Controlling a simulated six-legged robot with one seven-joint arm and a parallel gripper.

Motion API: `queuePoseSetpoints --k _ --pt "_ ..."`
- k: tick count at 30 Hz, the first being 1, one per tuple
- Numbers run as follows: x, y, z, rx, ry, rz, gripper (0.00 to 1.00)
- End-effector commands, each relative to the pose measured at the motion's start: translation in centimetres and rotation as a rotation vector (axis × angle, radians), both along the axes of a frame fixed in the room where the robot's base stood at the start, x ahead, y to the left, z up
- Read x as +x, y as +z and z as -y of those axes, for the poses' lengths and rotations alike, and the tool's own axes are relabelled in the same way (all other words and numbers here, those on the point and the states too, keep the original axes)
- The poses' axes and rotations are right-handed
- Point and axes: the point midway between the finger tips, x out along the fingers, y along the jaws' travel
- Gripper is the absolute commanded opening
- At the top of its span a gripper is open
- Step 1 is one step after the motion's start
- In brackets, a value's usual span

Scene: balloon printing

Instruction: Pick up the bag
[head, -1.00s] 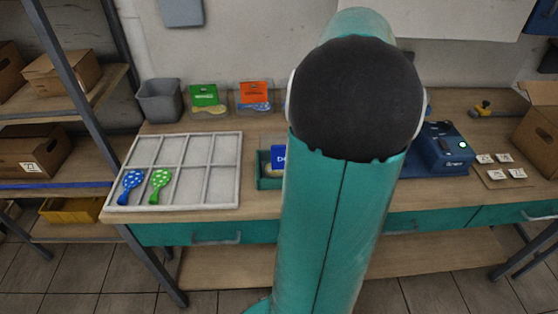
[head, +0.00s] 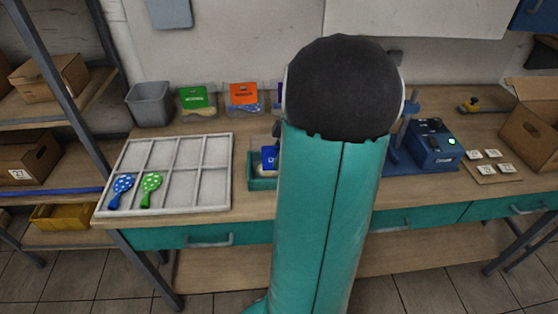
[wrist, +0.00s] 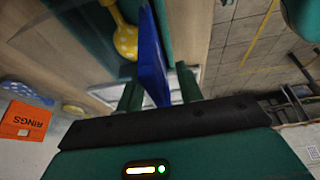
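The bag with a blue header card (head: 269,157) stands in a small green holder (head: 262,184) on the bench, partly hidden by my arm in the head view. In the wrist view the blue card (wrist: 152,60) is seen nearly edge-on, with a yellow spotted balloon shape (wrist: 125,40) beside it. My gripper (wrist: 160,90) has its two green fingers apart, one on each side of the blue card. A gap shows between the card and the right finger; contact at the left finger is unclear. My arm hides the gripper in the head view.
A white divided tray (head: 217,208) holds blue (head: 121,187) and green (head: 150,184) spotted balloons. Bags with green (head: 195,97) and orange (head: 243,93) headers stand behind, beside a grey bin (head: 149,104). A blue machine (head: 433,145) is on the right.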

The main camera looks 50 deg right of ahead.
Motion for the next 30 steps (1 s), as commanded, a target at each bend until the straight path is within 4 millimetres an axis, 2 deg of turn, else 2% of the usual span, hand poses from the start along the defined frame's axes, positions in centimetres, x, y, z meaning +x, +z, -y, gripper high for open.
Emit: queuePoseSetpoints --k 4,9,22,26,30 --pt "0.0 0.0 0.0 0.0 0.0 0.0 0.34" --pt "0.0 0.0 0.0 0.0 0.0 0.0 0.01" --pt "0.0 0.3 0.0 0.0 0.0 0.0 0.0" --pt "0.0 1.1 0.1 -0.001 0.0 0.001 0.0" --pt "0.0 2.8 0.1 -0.003 -0.001 0.001 0.0"
